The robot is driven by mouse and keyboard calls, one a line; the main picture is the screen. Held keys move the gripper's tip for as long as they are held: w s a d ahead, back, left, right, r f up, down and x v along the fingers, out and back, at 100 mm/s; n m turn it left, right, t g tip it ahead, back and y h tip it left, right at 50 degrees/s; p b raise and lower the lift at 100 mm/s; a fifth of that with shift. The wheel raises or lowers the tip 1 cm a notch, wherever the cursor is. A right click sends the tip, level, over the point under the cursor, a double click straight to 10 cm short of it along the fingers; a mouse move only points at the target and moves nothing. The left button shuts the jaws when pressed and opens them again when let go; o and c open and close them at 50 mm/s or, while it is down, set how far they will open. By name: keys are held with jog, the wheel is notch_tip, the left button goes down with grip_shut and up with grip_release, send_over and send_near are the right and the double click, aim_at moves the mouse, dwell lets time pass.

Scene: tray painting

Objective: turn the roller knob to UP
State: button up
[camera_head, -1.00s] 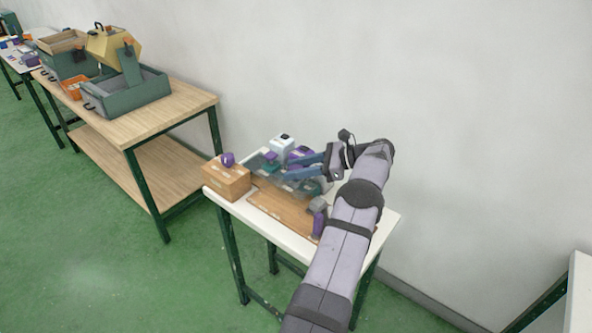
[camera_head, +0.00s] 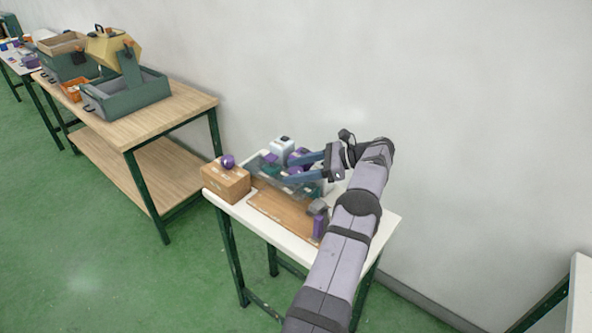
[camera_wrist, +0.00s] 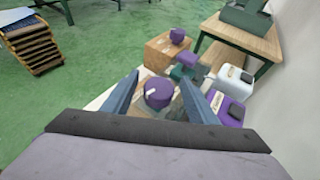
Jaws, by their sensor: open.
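My gripper (camera_head: 284,169) is open over the back of the small white table, its two blue fingers reaching left. In the wrist view, a round purple knob (camera_wrist: 158,94) with a white pointer mark sits between the fingers (camera_wrist: 159,77); I cannot tell whether they touch it. In the head view this knob is partly hidden by the fingers. A second purple knob (camera_head: 227,161) stands on a wooden box (camera_head: 225,183) at the table's left; it also shows in the wrist view (camera_wrist: 176,36). No UP label is readable, so I cannot confirm which knob is the roller knob.
A purple upright piece (camera_head: 319,226) stands at the table's front right. A brown board (camera_head: 280,214) lies in front.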

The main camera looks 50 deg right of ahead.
aim_at(296, 170)
jog(key=shift+r, duration=0.1)
notch_tip(296, 170, up, 10)
jog(key=shift+f, duration=0.1)
dwell(0.4)
